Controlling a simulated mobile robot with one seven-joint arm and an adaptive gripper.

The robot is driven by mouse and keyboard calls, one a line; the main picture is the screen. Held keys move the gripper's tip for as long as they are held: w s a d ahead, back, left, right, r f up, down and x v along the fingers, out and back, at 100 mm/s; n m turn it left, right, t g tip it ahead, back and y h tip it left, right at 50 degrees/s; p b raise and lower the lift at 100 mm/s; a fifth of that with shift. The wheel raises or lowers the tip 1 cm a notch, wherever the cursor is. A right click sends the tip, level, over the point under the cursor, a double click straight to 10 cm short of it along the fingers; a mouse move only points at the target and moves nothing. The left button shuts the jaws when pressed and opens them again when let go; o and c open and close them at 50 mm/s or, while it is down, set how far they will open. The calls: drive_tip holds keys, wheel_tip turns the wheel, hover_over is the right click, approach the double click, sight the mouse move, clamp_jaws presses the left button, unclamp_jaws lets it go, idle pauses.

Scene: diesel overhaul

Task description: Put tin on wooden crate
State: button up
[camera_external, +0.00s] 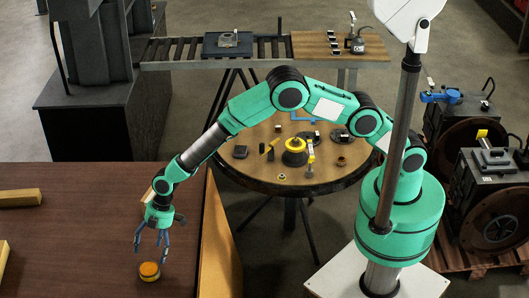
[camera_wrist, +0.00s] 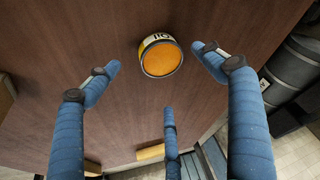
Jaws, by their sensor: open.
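The tin (camera_external: 149,271) is short and round with an orange top and a pale label band. It stands upright on the brown table at the lower left. In the wrist view the tin (camera_wrist: 160,57) shows between and beyond the upper fingertips, with nothing hiding it. My three-fingered gripper (camera_external: 151,240) hangs just above the tin, open and empty. Its blue fingers are spread apart in the wrist view (camera_wrist: 160,80). I cannot clearly identify a wooden crate; a small pale wooden thing (camera_external: 150,193) is partly hidden behind my wrist.
Yellow wooden blocks (camera_external: 20,197) lie at the table's left. An upright wooden panel (camera_external: 214,245) stands along its right edge. A round table (camera_external: 250,180) with tools and parts stands beyond, near a roller conveyor (camera_external: 180,50). The brown table (camera_external: 70,240) has wide clear room.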

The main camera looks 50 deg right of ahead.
drive_tip(key=shift+p+v, duration=0.3)
drive_tip(key=shift+v, duration=1.9)
